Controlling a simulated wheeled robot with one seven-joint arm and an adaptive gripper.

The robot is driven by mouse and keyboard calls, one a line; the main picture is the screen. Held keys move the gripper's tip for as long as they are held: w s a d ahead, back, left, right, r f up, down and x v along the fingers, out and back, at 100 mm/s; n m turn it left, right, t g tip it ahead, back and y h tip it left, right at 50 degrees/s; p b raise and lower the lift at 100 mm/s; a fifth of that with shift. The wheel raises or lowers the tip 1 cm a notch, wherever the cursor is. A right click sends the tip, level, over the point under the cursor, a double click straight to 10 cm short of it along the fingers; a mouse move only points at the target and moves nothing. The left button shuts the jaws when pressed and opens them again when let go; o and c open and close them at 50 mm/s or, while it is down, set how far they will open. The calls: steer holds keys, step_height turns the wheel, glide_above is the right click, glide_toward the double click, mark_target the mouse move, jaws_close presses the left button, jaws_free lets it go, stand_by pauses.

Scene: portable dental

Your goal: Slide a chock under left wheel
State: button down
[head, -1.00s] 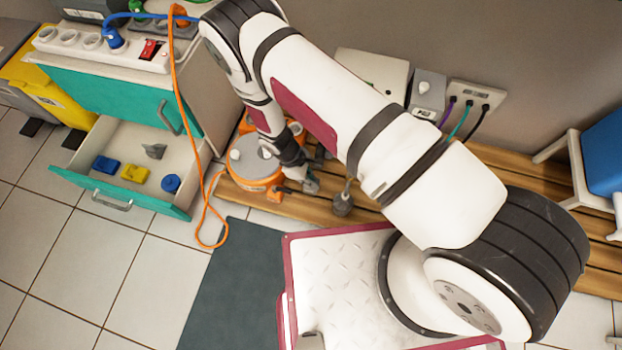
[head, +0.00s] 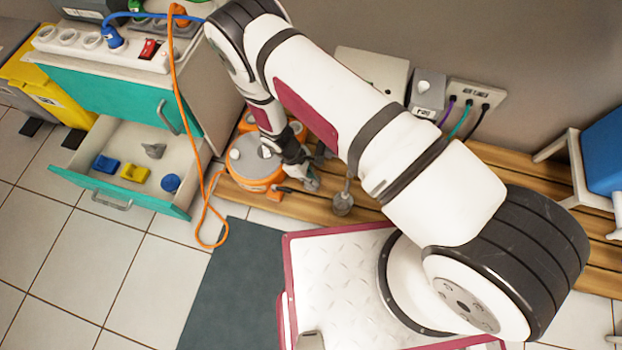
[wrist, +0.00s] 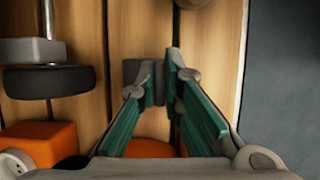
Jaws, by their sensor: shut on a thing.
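My gripper (wrist: 160,78) has its teal fingers close together on a small grey block (wrist: 131,72), seen mainly left of the fingertips and partly hidden by them. I take it for a chock; its full shape is hidden. It is low over the wooden slats. A dark wheel (wrist: 52,81) under a grey bracket is to the left in the wrist view, apart from the block. In the head view my gripper (head: 304,175) is at the right side of the orange compressor (head: 258,182); its fingertips are hard to make out there.
The open drawer (head: 75,158) holds a blue piece (head: 106,164), a yellow piece (head: 134,174), a grey wedge (head: 153,150) and a round blue piece (head: 170,183). An orange cord (head: 182,110) hangs beside it. A grey knob-like part (head: 342,204) stands on the slats.

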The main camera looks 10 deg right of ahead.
steer(key=shift+w+d, duration=0.3)
steer(key=shift+w, duration=0.45)
steer(key=shift+w+d, duration=0.3)
steer(key=shift+w, duration=0.45)
steer(key=c, duration=1.7)
jaws_free()
steer(key=shift+o, duration=0.2)
steer(key=v, duration=1.2)
steer(key=shift+s, duration=0.1)
